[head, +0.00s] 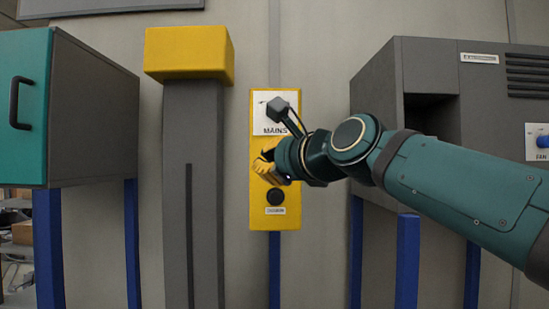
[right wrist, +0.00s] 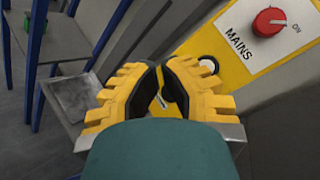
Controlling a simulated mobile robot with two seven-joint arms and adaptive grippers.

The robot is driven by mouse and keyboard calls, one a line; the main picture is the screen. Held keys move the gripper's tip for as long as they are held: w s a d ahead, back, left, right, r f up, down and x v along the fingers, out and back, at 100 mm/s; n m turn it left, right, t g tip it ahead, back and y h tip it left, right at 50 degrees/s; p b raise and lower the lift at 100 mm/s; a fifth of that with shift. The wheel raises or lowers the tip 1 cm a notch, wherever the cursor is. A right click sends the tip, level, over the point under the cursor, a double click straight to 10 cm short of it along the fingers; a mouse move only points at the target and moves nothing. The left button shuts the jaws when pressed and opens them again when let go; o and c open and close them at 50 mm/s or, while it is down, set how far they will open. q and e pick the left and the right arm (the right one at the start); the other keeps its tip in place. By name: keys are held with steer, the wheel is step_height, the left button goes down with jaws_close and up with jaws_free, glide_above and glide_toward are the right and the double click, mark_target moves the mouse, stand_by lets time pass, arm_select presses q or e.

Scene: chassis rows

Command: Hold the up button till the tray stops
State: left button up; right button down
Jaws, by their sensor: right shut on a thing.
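The yellow control panel (head: 259,215) stands upright on the wall. Its lower black button (head: 275,196) is uncovered, with a small label below it. My right gripper (head: 264,165) is at the panel between the MAINS plate and this button, covering that part in the head view. In the right wrist view, its yellow fingers (right wrist: 160,80) are drawn together; what they close on cannot be made out. A pale round part with a dark rim (right wrist: 208,64) shows beside the right finger; it may be the up button. A grey flat plate (right wrist: 78,98) at left may be the tray. My left gripper is not in view.
The MAINS switch (right wrist: 269,21) is a red knob near ON. A grey slotted column (head: 178,190) with a yellow top block (head: 188,52) stands left of the panel. A teal-doored cabinet (head: 90,105) is farther left; a grey housing (head: 373,95) is at right.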

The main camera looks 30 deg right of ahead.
steer(key=shift+w, duration=0.1)
steer(key=w+d+p, duration=0.1)
steer(key=w+d, duration=0.3)
steer(key=w, duration=0.3)
steer(key=shift+w+d+p, duration=0.2)
steer(key=shift+d+p, duration=0.1)
steer(key=shift+w+d, duration=0.1)
steer(key=shift+w, duration=0.1)
stand_by(1.3)
steer(key=shift+w+d, duration=0.1)
steer(key=shift+w, duration=0.05)
